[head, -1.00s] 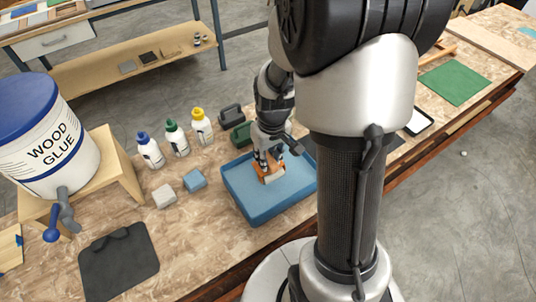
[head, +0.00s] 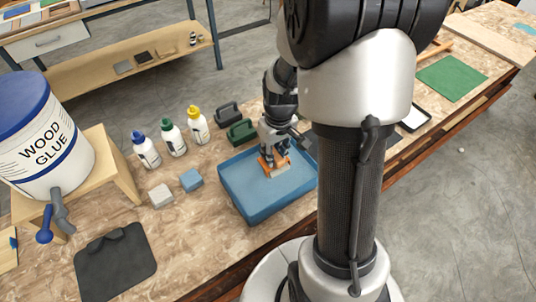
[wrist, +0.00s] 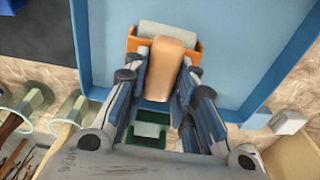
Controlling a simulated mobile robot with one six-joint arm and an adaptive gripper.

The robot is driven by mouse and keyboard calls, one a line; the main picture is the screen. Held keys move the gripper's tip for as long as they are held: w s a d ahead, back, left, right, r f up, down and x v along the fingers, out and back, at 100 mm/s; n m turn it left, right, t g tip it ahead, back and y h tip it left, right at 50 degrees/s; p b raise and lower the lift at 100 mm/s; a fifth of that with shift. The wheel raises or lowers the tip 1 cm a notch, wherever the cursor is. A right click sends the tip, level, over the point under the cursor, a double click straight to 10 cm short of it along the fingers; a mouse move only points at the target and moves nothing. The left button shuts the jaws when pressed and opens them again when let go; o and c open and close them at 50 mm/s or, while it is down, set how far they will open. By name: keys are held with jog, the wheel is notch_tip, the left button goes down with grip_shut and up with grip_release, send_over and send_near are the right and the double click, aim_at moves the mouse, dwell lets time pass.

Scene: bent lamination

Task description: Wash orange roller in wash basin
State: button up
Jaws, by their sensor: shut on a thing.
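The orange roller (head: 266,163) is in my gripper (head: 272,154), inside the blue wash basin (head: 238,200). In the wrist view my gripper (wrist: 158,100) is shut on the roller's smooth tan-orange handle (wrist: 168,62). Its orange frame (wrist: 194,50) and pale grey roller part (wrist: 168,33) lie beyond the fingertips, over the basin's blue floor (wrist: 240,40). The grey part also shows low in the basin in the head view. I cannot tell whether it touches the floor.
A green roller (head: 242,131) and a dark one (head: 228,113) stand behind the basin. Bottles with blue (head: 146,150), green (head: 173,138) and yellow caps (head: 197,126), a grey block (head: 160,195) and a blue block (head: 191,180) are to its left. A dark mat (head: 117,263) lies front left.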

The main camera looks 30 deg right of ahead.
dwell(0.3)
jog(key=shift+s+a, duration=0.1)
jog(key=shift+a, duration=2.85)
jog(key=shift+d, duration=0.1)
jog(key=shift+d, duration=2.95)
jog(key=shift+a, duration=0.1)
jog(key=a, duration=0.6)
jog(key=shift+p, duration=0.4)
jog(key=shift+d, duration=0.1)
